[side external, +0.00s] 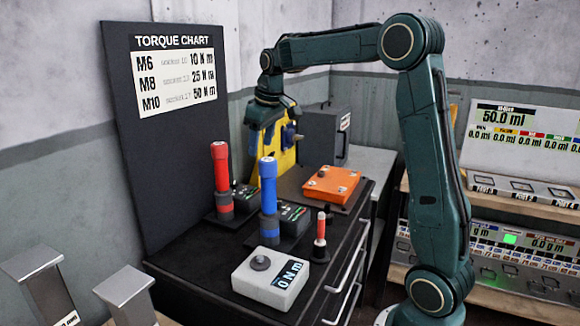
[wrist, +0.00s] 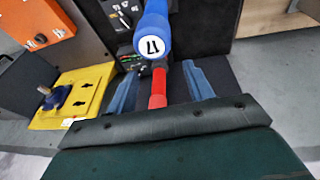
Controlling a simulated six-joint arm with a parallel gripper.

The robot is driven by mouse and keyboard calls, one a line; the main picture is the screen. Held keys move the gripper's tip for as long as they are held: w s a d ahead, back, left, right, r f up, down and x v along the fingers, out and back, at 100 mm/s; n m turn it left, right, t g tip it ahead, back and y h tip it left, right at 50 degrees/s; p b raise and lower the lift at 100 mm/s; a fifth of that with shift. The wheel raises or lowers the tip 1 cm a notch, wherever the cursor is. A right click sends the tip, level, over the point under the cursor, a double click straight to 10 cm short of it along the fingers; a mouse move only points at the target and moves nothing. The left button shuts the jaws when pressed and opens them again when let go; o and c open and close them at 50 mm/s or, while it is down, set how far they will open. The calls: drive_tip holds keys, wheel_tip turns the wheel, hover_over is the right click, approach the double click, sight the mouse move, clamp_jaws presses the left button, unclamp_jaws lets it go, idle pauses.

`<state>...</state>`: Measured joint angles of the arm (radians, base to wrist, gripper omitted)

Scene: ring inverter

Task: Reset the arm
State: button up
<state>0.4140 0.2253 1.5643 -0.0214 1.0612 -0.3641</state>
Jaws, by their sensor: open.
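My gripper (side external: 263,132) hangs from my arm, pointing down beside the yellow panel (side external: 283,150) at the back of the dark bench. In the wrist view its two blue-grey fingers (wrist: 161,88) are apart. A red handle (wrist: 158,88) shows in the gap between them, apparently beyond the fingertips; I see no grip on it. The yellow panel with a blue knob (wrist: 57,97) is left in the wrist view.
An orange plate (side external: 331,186) lies on the bench at the right. A grey box with a knob and display (side external: 270,278) and a small red-handled tool (side external: 320,235) are nearer the front. A torque chart board (side external: 165,130) stands behind. Shelves with instruments (side external: 510,150) are at the right.

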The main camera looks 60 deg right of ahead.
drive_tip(key=s+a+r+t, duration=0.1)
drive_tip(key=s+a+r, duration=0.1)
drive_tip(key=s+a, duration=1.1)
drive_tip(key=s+a+f, duration=0.2)
drive_tip(key=s+a, duration=0.1)
drive_tip(key=s, duration=0.3)
drive_tip(key=s+a+f+t+y, duration=0.1)
drive_tip(key=s+a+f, duration=0.2)
drive_tip(key=s, duration=0.4)
drive_tip(key=shift+s+f, duration=0.15)
drive_tip(key=shift+f, duration=0.1)
